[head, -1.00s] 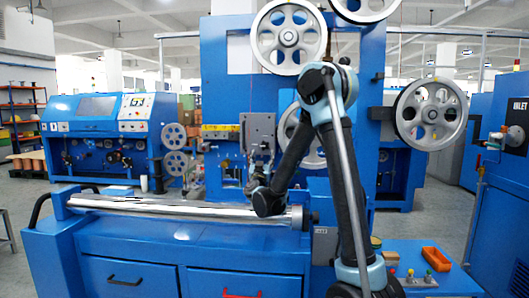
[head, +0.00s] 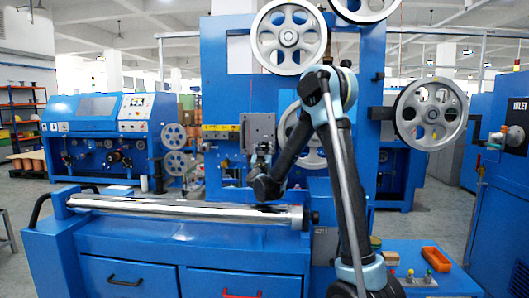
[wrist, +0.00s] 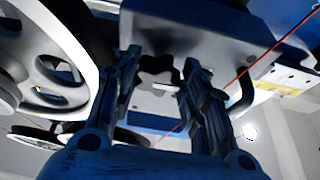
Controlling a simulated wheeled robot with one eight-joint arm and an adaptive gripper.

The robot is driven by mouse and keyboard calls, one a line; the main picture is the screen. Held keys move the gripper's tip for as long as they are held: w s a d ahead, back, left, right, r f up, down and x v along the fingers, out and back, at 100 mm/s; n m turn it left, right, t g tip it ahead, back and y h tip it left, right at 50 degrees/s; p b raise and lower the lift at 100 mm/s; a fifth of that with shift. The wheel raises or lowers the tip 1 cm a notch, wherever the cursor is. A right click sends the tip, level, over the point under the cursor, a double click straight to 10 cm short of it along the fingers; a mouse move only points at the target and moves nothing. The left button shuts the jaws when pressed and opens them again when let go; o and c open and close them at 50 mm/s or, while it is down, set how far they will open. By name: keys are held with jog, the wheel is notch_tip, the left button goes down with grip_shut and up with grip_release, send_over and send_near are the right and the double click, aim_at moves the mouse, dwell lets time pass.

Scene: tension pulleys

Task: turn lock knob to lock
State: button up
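The lock knob (wrist: 158,74) is a dark, lobed shape under a grey block in the wrist view. My gripper (wrist: 163,60) has its two fingers spread, one on each side of the knob in that picture. I see no clear contact, and cannot tell how far the knob is beyond the fingertips. In the head view my gripper (head: 262,152) points up just below a grey plate (head: 259,130) on the blue machine. The knob cannot be made out there.
Large grey pulleys stand around the machine, one at the upper centre (head: 288,38) and one at right (head: 430,114). The wrist view shows a pulley (wrist: 45,75) close at left and a thin orange wire (wrist: 235,75) at right. A long metal roller (head: 180,207) lies below my arm.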

jog(key=c, duration=0.3)
jog(key=shift+a+m, duration=0.1)
jog(key=shift+m, duration=0.4)
jog(key=m+h, duration=0.1)
jog(key=m, duration=0.1)
jog(key=m+h, duration=0.2)
jog(key=m, duration=0.1)
jog(key=shift+a+g, duration=0.1)
jog(key=shift+g, duration=0.2)
jog(key=m+h, duration=0.1)
jog(key=m, duration=0.2)
jog(key=m+g+h, duration=0.1)
jog(key=m, duration=0.2)
jog(key=shift+a+r+m+g+h, duration=0.2)
jog(key=shift+m+g+h, duration=0.1)
jog(key=shift+h, duration=0.1)
jog(key=m+g, duration=0.1)
jog(key=m, duration=0.1)
jog(key=m+g+h, duration=0.1)
jog(key=m, duration=0.2)
jog(key=shift+r, duration=0.15)
jog(key=shift+d+r+m+g, duration=0.1)
jog(key=shift+m+g, duration=0.35)
jog(key=shift+m, duration=0.75)
jog(key=shift+d+m+g, duration=0.1)
jog(key=shift+m+g, duration=0.35)
jog(key=shift+m, duration=0.75)
jog(key=shift+s, duration=0.1)
